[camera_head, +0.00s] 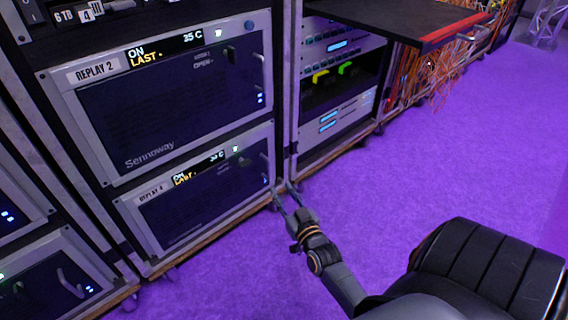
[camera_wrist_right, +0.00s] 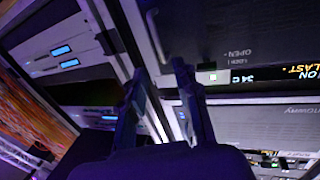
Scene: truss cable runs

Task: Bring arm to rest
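My right arm reaches in from the bottom of the head view. Its gripper (camera_head: 285,188) is in front of the lower right corner of the rack unit labelled REPLAY 4 (camera_head: 205,195). The two fingers stand apart with nothing between them. In the right wrist view the open fingers (camera_wrist_right: 158,78) point at the rack fronts, which appear upside down; whether they touch anything cannot be told. My left arm and gripper do not show.
A unit labelled REPLAY 2 (camera_head: 165,100) sits above, with a handle at its right. A dark shelf (camera_head: 400,18) juts out from the neighbouring rack. Orange cables (camera_head: 430,75) hang beyond it. The purple floor (camera_head: 400,180) is clear right of the racks.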

